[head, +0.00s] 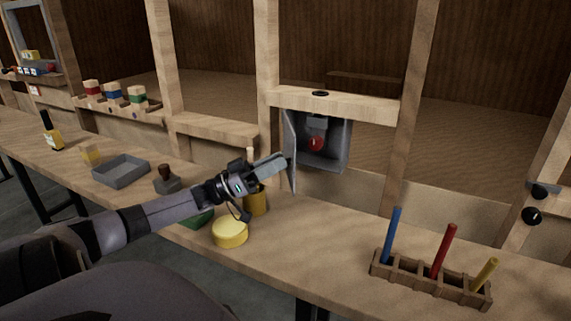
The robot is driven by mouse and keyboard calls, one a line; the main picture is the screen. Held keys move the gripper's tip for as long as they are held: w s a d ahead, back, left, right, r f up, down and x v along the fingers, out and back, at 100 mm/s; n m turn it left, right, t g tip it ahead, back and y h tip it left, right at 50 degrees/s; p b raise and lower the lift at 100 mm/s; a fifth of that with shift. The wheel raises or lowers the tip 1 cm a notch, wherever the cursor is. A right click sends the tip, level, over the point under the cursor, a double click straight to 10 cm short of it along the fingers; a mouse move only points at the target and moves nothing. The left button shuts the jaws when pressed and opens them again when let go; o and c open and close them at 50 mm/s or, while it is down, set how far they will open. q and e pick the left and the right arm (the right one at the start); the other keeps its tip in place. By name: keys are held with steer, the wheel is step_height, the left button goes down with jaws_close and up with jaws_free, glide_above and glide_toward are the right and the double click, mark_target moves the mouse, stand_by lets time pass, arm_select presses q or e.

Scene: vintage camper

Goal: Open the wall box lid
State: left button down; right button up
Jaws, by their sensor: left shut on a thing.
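The grey wall box (335,156) is fixed under a wooden beam at the back of the bench. Its lid (291,145) stands swung out at the box's left side and shows nearly edge-on. A red round part (316,144) and a grey block (317,122) show inside the open box. My left gripper (283,161) comes in from the left and is shut on the lid, near its middle height. The exact contact of the fingertips is too small to see. My right gripper is not in view.
A yellow round tin (230,232) and a mustard-coloured cup (256,201) stand below my left gripper. A rack (418,280) with blue, red and yellow sticks is at the right. A grey tray (121,171) is at the left. The bench below the box is clear.

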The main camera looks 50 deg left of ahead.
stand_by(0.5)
arm_select(q)
steer(key=c, duration=0.7)
jaws_free()
steer(key=shift+c, duration=0.2)
steer(key=shift+s+a, duration=0.1)
steer(key=s+a+p, duration=0.2)
steer(key=s+a, duration=0.4)
steer(key=s, duration=0.5)
steer(key=shift+s+a+f, duration=0.2)
steer(key=shift+a+f, duration=0.05)
